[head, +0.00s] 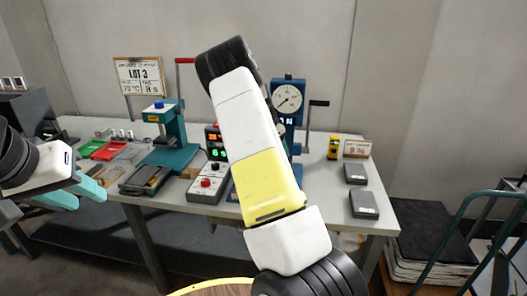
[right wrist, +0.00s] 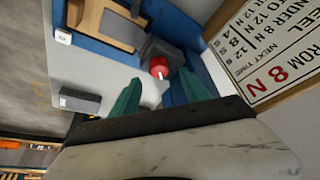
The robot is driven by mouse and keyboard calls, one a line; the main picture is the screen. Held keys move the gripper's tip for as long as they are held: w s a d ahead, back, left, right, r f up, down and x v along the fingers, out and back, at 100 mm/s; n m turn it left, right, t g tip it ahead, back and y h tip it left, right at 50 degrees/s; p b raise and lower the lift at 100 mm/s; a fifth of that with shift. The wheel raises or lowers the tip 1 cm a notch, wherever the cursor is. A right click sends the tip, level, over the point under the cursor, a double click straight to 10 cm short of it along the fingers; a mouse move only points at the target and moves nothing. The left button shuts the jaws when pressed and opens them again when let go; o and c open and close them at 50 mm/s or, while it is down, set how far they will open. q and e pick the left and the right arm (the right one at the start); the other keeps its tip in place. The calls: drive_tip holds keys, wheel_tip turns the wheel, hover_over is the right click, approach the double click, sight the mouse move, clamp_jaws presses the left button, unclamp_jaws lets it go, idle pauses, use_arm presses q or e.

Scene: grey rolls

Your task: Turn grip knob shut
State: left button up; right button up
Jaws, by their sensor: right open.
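In the right wrist view a red knob (right wrist: 159,67) sits on a dark grey part of the blue tester, just ahead of and between my right fingertips. My right gripper (right wrist: 160,79) is open, with one teal finger to each side of the knob. I cannot tell whether they touch it. In the head view my right arm crosses the middle and hides the knob and part of the blue tester (head: 290,90) with its dial. My left gripper (head: 80,194) is open and empty at the left, in front of the table's edge.
A sign (right wrist: 275,45) stands close beside the tester. On the table (head: 325,210) are a teal press (head: 172,140), a control box (head: 207,185), a yellow device (head: 333,147) and two dark blocks (head: 364,204). A cart rail (head: 480,235) stands at right.

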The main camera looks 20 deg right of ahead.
drive_tip(key=shift+v, duration=1.8)
